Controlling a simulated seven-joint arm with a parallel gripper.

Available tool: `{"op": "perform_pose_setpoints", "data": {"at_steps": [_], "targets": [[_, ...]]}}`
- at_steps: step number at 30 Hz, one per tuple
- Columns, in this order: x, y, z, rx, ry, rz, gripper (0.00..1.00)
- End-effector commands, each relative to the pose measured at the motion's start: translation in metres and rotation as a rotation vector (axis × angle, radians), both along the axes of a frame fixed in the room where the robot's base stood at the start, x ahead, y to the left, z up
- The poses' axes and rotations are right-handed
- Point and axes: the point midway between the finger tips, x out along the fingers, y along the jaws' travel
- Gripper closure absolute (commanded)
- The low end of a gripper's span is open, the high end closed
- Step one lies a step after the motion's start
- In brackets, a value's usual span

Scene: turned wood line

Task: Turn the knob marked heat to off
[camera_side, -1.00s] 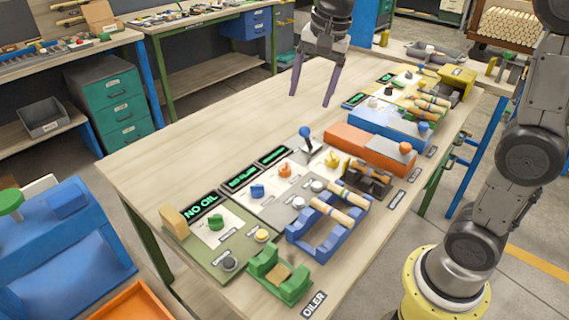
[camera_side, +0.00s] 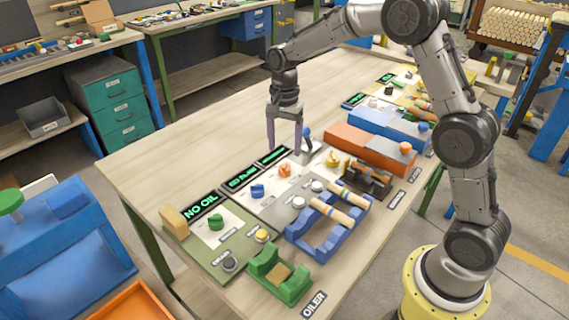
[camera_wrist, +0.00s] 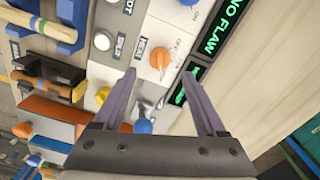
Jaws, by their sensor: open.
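The orange knob (camera_side: 284,170) stands on a white panel below a small dark display with green text. In the wrist view the orange knob (camera_wrist: 160,58) sits just beyond and between my fingertips, with a small label (camera_wrist: 138,48) beside it that seems to read HEAT. Small marks surround the knob, too small to read surely, so its setting is unclear. My gripper (camera_side: 284,149) points down, open and empty, close above the panel's back edge. Its two fingers also show in the wrist view (camera_wrist: 160,73), apart from the knob.
A blue-ball lever (camera_side: 307,132) stands right beside my gripper, and in the wrist view the blue ball (camera_wrist: 143,126) lies between the fingers. A blue knob (camera_side: 257,190) and a yellow knob (camera_side: 332,157) flank the orange one. The tabletop (camera_side: 200,150) behind is clear.

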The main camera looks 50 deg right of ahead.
Motion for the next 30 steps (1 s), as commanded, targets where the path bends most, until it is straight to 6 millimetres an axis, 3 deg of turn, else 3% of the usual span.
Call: {"op": "perform_pose_setpoints", "data": {"at_steps": [3, 10, 24, 30], "targets": [[-0.001, 0.0, -0.024, 0.001, 0.004, 0.0, 0.26], [-0.001, 0.0, -0.057, 0.0, 0.002, 0.0, 0.26], [0.0, 0.0, -0.068, -0.001, -0.001, 0.0, 0.26], [0.0, 0.0, -0.068, 0.0, -0.001, 0.0, 0.62]]}}
